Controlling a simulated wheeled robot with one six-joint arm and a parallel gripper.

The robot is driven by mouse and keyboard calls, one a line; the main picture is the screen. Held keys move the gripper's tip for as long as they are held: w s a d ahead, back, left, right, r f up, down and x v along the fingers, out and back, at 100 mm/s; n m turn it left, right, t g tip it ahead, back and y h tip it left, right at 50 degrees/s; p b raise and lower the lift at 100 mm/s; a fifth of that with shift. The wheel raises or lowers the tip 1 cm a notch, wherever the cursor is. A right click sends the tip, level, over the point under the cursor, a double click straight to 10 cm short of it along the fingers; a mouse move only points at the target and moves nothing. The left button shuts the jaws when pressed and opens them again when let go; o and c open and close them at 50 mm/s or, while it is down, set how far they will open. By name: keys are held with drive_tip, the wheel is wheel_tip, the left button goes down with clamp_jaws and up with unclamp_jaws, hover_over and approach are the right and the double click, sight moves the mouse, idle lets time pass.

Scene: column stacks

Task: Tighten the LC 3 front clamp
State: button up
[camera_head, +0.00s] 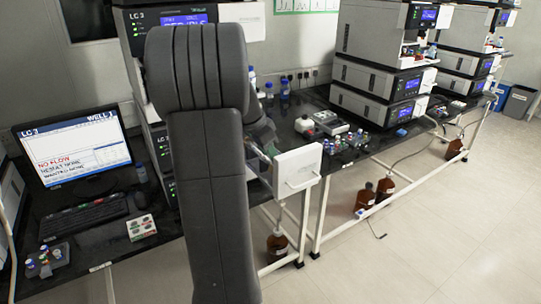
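The LC 3 stack (137,28) stands at the back left of the bench, mostly hidden behind my arm. Its label and a lit blue display show at the top. A white door or panel (298,172) stands out to the right of my arm at the stack's lower part. The front clamp cannot be made out; my arm covers that area. My gripper (266,150) is at the stack's front beside the white panel, largely hidden by my own arm. Its fingers cannot be told apart, nor whether they touch anything.
A monitor (75,150) headed LC 3 shows red text "NO FLOW". A keyboard (84,214), a small tray of vials (47,259) and a white box (141,227) lie in front. More stacks (375,75) stand right. Brown bottles (277,246) stand below the bench.

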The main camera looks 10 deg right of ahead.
drive_tip(key=shift+x, duration=1.1)
